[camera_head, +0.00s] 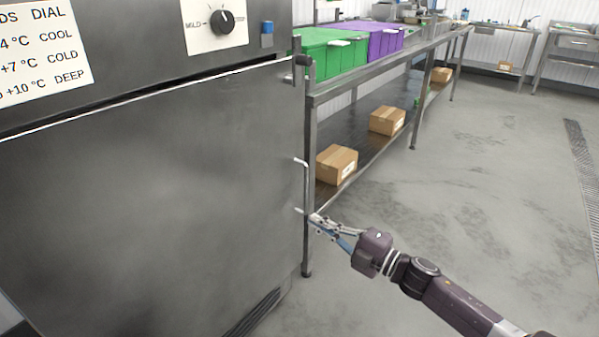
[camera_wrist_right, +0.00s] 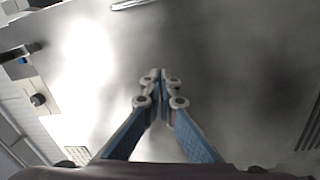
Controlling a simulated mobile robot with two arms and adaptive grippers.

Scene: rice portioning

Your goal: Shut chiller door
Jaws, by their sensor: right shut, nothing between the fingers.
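The chiller door (camera_head: 150,195) is a large dark grey steel panel filling the left of the head view. Its top edge runs close under the control panel, and I see no wide gap; I cannot tell whether it is fully shut. In the right wrist view the gripper (camera_wrist_right: 157,76) points at the door face (camera_wrist_right: 215,60); contact is unclear. My left gripper is not in view.
A black dial (camera_head: 222,21) and a temperature card (camera_head: 42,50) are above the door. A steel table (camera_head: 312,130) beside the chiller carries a green crate (camera_head: 325,62) and a purple crate (camera_head: 372,42). Cardboard boxes (camera_head: 337,164) sit on its lower shelf. The floor at right is clear.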

